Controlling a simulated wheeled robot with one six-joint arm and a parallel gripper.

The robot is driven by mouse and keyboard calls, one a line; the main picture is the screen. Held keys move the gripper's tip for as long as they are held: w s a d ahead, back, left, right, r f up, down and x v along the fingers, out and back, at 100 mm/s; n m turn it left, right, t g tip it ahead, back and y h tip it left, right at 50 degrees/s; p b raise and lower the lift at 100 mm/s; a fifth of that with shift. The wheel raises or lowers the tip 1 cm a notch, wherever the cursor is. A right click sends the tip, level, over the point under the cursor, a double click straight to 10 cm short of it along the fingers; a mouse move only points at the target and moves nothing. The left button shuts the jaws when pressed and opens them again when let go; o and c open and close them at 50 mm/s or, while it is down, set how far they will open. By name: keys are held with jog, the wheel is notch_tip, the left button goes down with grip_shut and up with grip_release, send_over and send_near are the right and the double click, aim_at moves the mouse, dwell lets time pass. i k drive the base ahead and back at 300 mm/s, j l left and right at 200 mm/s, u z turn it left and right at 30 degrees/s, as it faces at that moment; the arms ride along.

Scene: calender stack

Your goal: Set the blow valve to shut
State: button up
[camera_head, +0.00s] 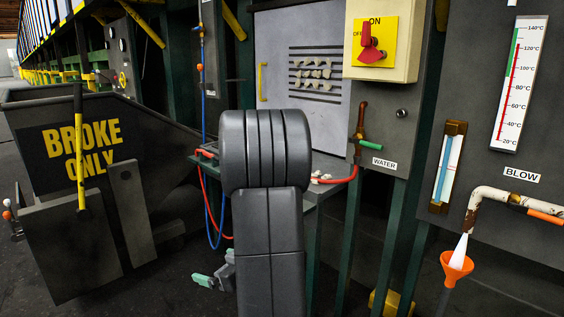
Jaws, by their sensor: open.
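The blow valve sits on a white, rust-stained pipe (487,194) at the right, under the BLOW label (522,174). Its orange lever (545,216) lies roughly along the pipe and runs out of the right edge. A white stream (460,247) comes from the pipe's downturned end into an orange funnel (456,264). My gripper (216,269) shows low, left of my dark arm, with green-tipped fingers apart and nothing seen between them. It is far to the left of the valve. My arm hides part of it.
A WATER valve (361,136) with a red hose stands between my arm and the blow valve. A switch box (385,41) is above it. A gauge (449,166) and thermometer (517,85) are on the right panels. A BROKE ONLY bin (90,145) fills the left.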

aim_at(530, 212)
jog(key=k+l+u, duration=0.1)
jog(key=k+l, duration=0.85)
